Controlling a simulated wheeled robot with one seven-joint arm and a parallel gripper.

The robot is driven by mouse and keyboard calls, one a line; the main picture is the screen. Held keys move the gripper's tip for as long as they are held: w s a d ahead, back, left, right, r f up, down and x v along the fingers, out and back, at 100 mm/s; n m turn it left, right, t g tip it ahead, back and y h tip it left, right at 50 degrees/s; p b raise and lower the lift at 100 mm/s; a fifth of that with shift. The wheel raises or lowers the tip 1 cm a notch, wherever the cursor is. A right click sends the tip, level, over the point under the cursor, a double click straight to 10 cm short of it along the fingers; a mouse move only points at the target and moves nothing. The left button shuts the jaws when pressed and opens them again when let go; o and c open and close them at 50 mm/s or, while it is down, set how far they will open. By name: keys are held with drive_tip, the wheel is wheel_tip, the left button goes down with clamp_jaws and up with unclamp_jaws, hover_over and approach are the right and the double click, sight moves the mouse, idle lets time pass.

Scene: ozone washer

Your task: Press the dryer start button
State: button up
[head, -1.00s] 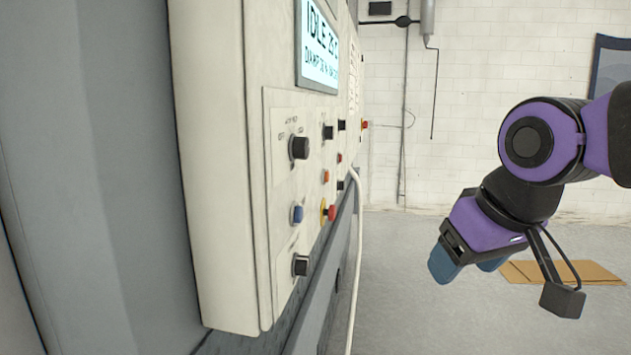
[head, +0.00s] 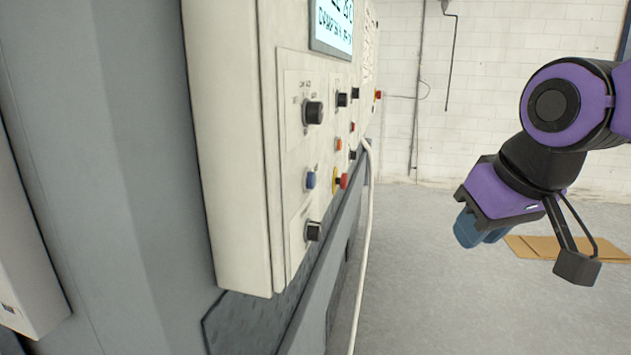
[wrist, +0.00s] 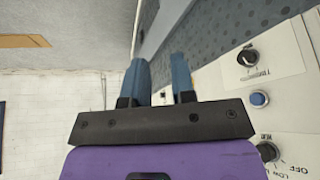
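The control panel (head: 235,150) is a white box on the left in the head view, seen at a steep angle. On it are a blue button (head: 310,180), an orange button (head: 338,144) and a red knob (head: 343,181) on a yellow ring. No readable label shows which one is dryer start. The wrist view shows a blue button (wrist: 259,99) between two black dials, right of the fingers. My gripper (head: 480,232) is right of the panel, apart from it. Its two blue fingers (wrist: 157,65) are spread with nothing between them.
Black dials (head: 313,112) and a partly cut-off display (head: 333,27) are on the panel. A white cable (head: 366,240) hangs along the machine. A flat cardboard sheet (head: 560,247) lies on the floor beyond my gripper. Floor between machine and gripper is clear.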

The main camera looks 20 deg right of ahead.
clamp_jaws()
idle(1.4)
